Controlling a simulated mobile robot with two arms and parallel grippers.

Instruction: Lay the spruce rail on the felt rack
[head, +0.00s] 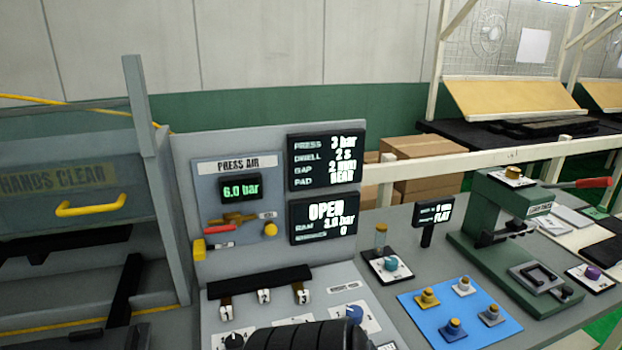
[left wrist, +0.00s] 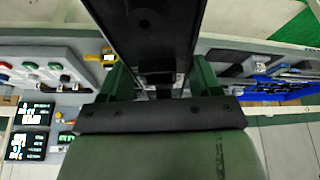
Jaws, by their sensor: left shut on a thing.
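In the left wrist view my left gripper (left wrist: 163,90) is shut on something. A long dark piece (left wrist: 145,35) runs from the top edge down to the jaws, with dark green parts on both sides of it. I take the held thing to be the spruce rail, but its outline and where the jaws grip it are not clear. In the head view neither the rail nor the left gripper can be made out. I cannot identify the felt rack in either view. My right gripper is not in view.
A grey press panel (head: 180,150) with displays stands centre left, beside a cabinet with a yellow handle (head: 90,205). A blue plate (head: 460,318) with several small posts lies on the bench. A green hand press (head: 510,225) stands right. In the left wrist view a blue tray (left wrist: 262,92) holds dark items.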

